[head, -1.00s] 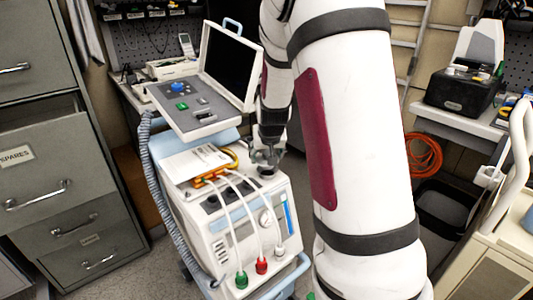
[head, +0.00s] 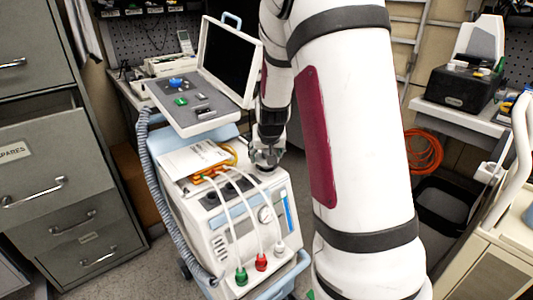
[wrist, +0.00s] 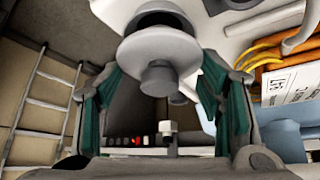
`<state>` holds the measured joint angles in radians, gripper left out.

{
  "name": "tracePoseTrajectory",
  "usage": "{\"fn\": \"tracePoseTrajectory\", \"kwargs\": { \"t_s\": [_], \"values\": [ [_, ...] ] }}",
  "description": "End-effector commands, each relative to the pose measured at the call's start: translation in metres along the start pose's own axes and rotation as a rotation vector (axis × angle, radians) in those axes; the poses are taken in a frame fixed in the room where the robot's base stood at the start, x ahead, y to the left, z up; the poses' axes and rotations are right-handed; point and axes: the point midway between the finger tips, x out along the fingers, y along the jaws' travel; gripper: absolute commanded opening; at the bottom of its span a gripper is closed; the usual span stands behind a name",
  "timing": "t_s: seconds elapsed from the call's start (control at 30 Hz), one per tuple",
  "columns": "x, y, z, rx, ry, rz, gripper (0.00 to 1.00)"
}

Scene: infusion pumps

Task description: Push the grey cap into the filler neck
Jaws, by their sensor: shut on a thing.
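My gripper (head: 266,160) is over the back right corner of the top of the white infusion pump (head: 213,228), low and close to it. In the wrist view its two teal-padded fingers (wrist: 160,75) stand on either side of the grey cap (wrist: 157,51), a round disc with a stub knob facing the camera, and hold it. A dark round opening (wrist: 163,19), seemingly the filler neck, shows just behind the disc. I cannot tell whether the cap touches the neck or how deep it sits. In the head view the gripper hides the cap and neck.
A paper sheet (head: 196,158) and orange tubing (head: 231,154) lie on the pump top, left of my gripper. An open-lidded console (head: 190,105) stands behind. White hoses run down the pump front to coloured connectors. A grey filing cabinet (head: 60,190) is at left.

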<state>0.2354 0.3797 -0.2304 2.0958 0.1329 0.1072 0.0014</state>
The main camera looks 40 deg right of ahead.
Motion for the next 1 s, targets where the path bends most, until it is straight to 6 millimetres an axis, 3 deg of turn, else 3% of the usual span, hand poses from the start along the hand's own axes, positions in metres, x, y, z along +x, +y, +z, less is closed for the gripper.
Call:
{"fn": "tracePoseTrajectory", "kwargs": {
  "t_s": [0.87,0.9,1.0],
  "values": [
    [0.017,0.0,0.011,0.0,0.001,0.0,0.34],
    [0.017,0.0,0.01,0.0,0.001,0.0,0.68],
    [0.016,0.0,0.01,0.0,0.001,0.0,0.85]
  ]
}}
